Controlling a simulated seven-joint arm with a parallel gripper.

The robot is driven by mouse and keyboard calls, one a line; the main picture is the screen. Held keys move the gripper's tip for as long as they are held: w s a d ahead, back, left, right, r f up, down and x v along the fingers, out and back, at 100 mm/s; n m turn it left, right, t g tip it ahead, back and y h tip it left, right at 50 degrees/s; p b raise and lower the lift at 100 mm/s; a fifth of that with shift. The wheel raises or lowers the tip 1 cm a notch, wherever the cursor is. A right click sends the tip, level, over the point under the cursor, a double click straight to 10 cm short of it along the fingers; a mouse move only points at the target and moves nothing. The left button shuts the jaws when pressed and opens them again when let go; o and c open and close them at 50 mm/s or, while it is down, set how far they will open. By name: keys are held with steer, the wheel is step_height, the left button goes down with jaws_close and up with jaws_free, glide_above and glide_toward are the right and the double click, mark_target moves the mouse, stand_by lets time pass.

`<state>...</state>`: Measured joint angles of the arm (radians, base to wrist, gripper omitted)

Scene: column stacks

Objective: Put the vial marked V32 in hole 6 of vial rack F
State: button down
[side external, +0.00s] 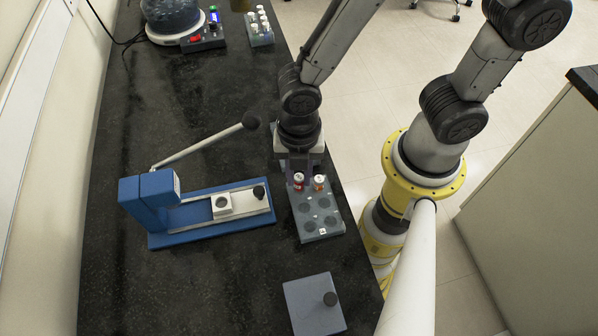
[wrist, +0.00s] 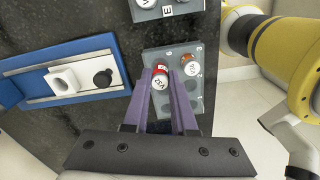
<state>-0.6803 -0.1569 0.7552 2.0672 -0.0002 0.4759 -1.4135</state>
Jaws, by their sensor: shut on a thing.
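The vial marked V32 (wrist: 149,67), red with a white cap, is between my gripper's purple fingers (wrist: 166,82), which are shut on it. It is at the far left corner of a grey rack (wrist: 192,108), beside the number 6. In the side view the red vial (side external: 299,183) is at the same corner of the rack (side external: 310,236). I cannot tell whether its lower end is in the hole or above it. An orange vial (wrist: 190,65) stands in the far right hole, by the number 3. The rack's white label is too small to read.
Another grey rack, marked E (wrist: 150,14), lies just beyond. A blue press (side external: 160,240) with a long lever (side external: 205,144) stands to the left. A grey block with a black knob (side external: 309,311) is nearer the camera. A small rack of white-capped vials (side external: 262,40) is at the back.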

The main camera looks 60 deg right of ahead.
steer(key=shift+f, duration=0.55)
stand_by(0.9)
steer(key=shift+f, duration=0.35)
steer(key=shift+f, duration=0.1)
steer(key=shift+c, duration=1.8)
jaws_free()
steer(key=shift+s+d, duration=0.1)
steer(key=shift+s, duration=0.05)
steer(key=shift+r, duration=3)
